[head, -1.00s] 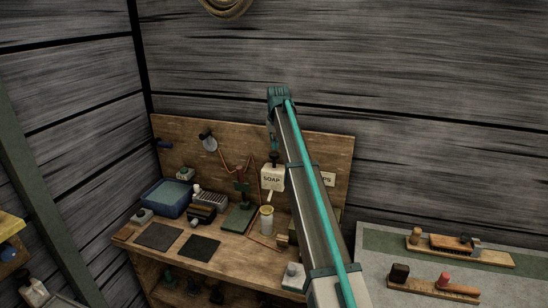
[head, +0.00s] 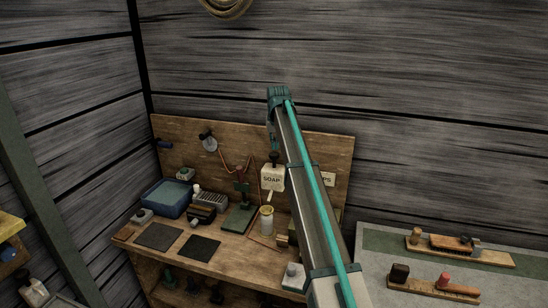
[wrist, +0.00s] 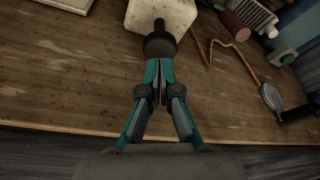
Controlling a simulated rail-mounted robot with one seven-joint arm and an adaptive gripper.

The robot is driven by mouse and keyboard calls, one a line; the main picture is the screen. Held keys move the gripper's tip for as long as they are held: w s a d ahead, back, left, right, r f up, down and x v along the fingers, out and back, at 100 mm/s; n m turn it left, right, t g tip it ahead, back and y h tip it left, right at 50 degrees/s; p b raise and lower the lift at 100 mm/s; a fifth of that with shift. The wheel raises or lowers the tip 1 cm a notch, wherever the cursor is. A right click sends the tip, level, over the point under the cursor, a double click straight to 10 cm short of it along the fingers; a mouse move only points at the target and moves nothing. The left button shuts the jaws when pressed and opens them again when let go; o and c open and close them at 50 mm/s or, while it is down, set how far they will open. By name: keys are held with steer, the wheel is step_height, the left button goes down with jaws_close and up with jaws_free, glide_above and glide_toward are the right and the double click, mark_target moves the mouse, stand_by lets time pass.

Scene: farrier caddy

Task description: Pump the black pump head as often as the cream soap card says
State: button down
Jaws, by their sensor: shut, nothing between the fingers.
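The black pump head (head: 274,158) sits on top of a cream soap dispenser (head: 271,178) marked SOAP on the bench. In the wrist view the black pump head (wrist: 159,46) and its short spout show in front of the cream dispenser body (wrist: 165,12). My gripper (wrist: 159,66) is shut and empty. Its fingertips are right at the pump head, seeming to touch it; I cannot tell how firmly. In the head view my gripper (head: 271,143) is just above the pump head. A cream card (head: 328,179) ending in "PS" is mostly hidden behind my arm; no number is readable.
A green stand (head: 240,212), a yellowish jar (head: 266,219) and a blue tray (head: 166,197) stand on the bench (head: 215,262). Dark mats (head: 159,236) lie in front. A grey table (head: 395,265) with brushes is at right.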

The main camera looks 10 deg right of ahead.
mark_target(275, 155)
steer(key=shift+f, duration=0.15)
steer(key=shift+f, duration=0.35)
steer(key=shift+f+b, duration=0.75)
steer(key=shift+f, duration=1.5)
steer(key=shift+r, duration=0.1)
steer(key=shift+r+p, duration=0.9)
steer(key=shift+r, duration=1)
steer(key=shift+f, duration=0.1)
